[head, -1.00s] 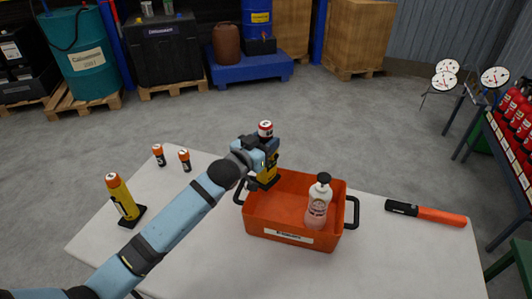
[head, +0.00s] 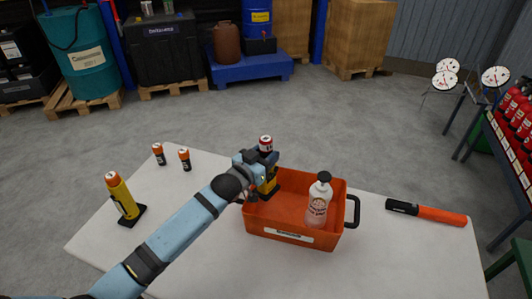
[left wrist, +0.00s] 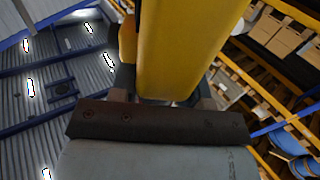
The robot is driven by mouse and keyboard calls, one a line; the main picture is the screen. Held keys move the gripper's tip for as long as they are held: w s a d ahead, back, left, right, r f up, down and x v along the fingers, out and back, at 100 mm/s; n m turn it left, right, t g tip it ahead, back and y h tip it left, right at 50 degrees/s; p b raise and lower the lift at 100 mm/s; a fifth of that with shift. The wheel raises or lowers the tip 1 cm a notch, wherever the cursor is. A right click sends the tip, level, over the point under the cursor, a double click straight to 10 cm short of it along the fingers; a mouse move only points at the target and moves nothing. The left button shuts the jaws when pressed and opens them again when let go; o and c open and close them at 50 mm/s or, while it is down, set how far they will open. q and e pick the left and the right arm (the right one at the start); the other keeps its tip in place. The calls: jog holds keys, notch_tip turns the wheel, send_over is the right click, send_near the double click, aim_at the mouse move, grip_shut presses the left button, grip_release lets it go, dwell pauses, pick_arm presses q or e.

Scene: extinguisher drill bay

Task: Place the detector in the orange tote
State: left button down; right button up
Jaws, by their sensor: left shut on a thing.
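My left gripper (head: 264,163) is shut on the yellow detector (head: 269,186), which has a red-and-white top above the fingers. It holds the detector upright at the far left corner of the orange tote (head: 290,237). The detector's lower end is at or just inside the rim; whether it touches the tote floor I cannot tell. In the left wrist view, the detector's yellow body (left wrist: 185,50) fills the upper middle, between the fingers. The tote's left handle is hidden behind my arm. My right gripper is out of view.
A clear pinkish bottle (head: 318,205) with a black cap stands in the tote's right part. An orange-and-black torch (head: 428,212) lies at right on the white table (head: 400,260). Two small batteries (head: 184,160) and a yellow cylinder on a black base (head: 122,197) stand at left.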

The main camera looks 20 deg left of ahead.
pick_arm(q)
jog(key=c, duration=0.6)
grip_release()
jog(key=shift+s+r, duration=0.1)
jog(key=shift+r, duration=0.55)
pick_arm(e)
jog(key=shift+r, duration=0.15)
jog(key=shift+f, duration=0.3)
pick_arm(q)
jog(key=v, duration=1.2)
jog(key=s+d+f+g+y, duration=0.1)
jog(key=s+f+g, duration=0.1)
jog(key=s+f, duration=0.5)
jog(key=s+d+f+g+y, duration=0.1)
jog(key=s+d+f+g, duration=0.1)
jog(key=s+f, duration=0.6)
jog(key=s+d+f+n+g+y, duration=0.1)
jog(key=s+f+g, duration=0.1)
jog(key=s+f, duration=0.6)
jog(key=shift+s+d, duration=0.1)
jog(key=shift+d, duration=0.1)
